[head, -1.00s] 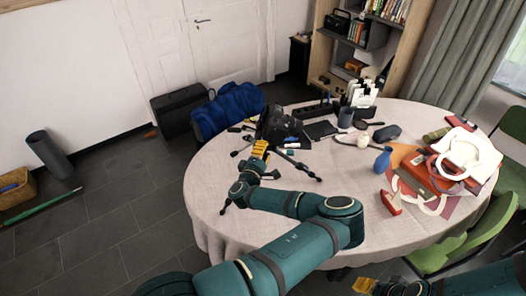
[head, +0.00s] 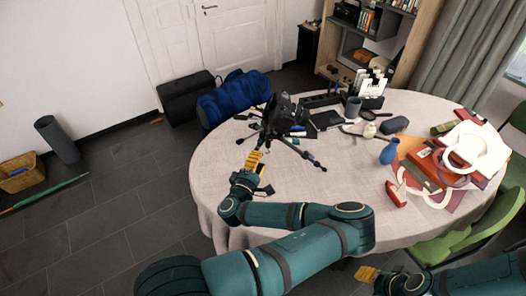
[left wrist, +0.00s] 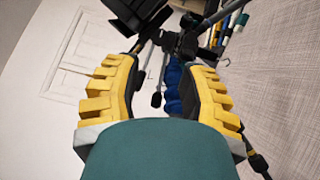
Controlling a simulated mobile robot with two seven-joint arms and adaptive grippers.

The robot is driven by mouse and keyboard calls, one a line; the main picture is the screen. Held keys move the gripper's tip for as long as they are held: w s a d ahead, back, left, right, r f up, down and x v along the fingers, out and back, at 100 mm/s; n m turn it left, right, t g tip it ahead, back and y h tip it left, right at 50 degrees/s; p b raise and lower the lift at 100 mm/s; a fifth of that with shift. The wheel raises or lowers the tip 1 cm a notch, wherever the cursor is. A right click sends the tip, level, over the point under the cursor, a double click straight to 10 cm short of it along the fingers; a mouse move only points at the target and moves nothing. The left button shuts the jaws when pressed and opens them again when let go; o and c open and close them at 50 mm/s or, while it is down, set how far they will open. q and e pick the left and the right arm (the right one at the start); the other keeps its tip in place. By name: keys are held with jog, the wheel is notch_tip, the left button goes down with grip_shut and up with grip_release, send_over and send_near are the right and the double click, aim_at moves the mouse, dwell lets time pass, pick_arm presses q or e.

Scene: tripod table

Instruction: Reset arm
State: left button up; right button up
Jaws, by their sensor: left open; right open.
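My left gripper (head: 256,163) is over the near left part of the round table, with its yellow-padded fingers pointing toward a black tripod (head: 283,118). In the left wrist view the left gripper (left wrist: 160,95) is open, with its two fingers spread apart and nothing held between them. The tripod (left wrist: 185,40) shows beyond the fingertips there, apart from the pads as far as I can tell. Its legs are spread on the tabletop. My right gripper (head: 367,274) is at the bottom of the head view, below the near table edge, and looks empty.
The white-clothed table (head: 310,180) has free room at its near middle. A blue vase (head: 389,152), a red stapler-like object (head: 396,195) and bags (head: 470,150) sit to the right. A green chair (head: 455,240) stands at the right edge.

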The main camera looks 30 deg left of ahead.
pick_arm(q)
jog(key=shift+s+d, duration=0.15)
jog(key=shift+s, duration=0.45)
